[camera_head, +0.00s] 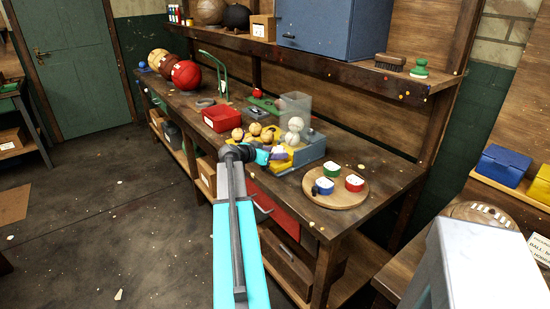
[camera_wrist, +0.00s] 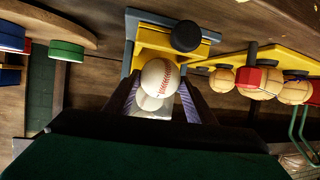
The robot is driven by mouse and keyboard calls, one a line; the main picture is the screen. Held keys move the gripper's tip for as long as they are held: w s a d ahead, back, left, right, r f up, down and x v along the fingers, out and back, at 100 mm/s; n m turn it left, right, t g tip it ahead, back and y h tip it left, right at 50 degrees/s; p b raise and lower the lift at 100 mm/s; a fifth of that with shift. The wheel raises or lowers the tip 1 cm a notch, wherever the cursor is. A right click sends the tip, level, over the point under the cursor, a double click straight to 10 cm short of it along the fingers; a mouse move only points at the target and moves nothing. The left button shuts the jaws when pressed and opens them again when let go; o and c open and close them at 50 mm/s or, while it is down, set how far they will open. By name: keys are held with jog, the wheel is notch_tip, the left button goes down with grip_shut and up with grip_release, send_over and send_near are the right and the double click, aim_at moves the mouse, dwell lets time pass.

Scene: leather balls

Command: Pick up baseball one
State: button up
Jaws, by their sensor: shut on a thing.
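A white baseball with red stitching (camera_wrist: 160,77) sits between the fingers of my gripper (camera_wrist: 158,103) in the wrist view. A second pale rounded shape (camera_wrist: 154,103) shows just below it, partly overlapped. In the head view, two whitish balls show one above the other, the upper (camera_head: 296,124) and the lower (camera_head: 291,138), by the grey and yellow stand (camera_head: 311,153). My gripper (camera_head: 277,153) is at the stand's front left, beside the lower ball, and is shut on a baseball. The fingertips are hard to make out in the head view.
Tan balls (camera_head: 250,133) sit left of my gripper, with a red bin (camera_head: 221,117) behind them. A round wooden board (camera_head: 335,188) with small coloured tubs stands at the right front. A clear container (camera_head: 296,104) stands behind the white balls.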

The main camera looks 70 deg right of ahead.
jog(key=shift+r, duration=0.8)
jog(key=s+a+r+b, duration=0.1)
jog(key=s+a+b, duration=0.2)
jog(key=a, duration=1.1)
jog(key=s, duration=0.3)
jog(key=shift+a+r+b, duration=0.3)
jog(key=shift+a+b, duration=0.1)
jog(key=shift+s, duration=0.1)
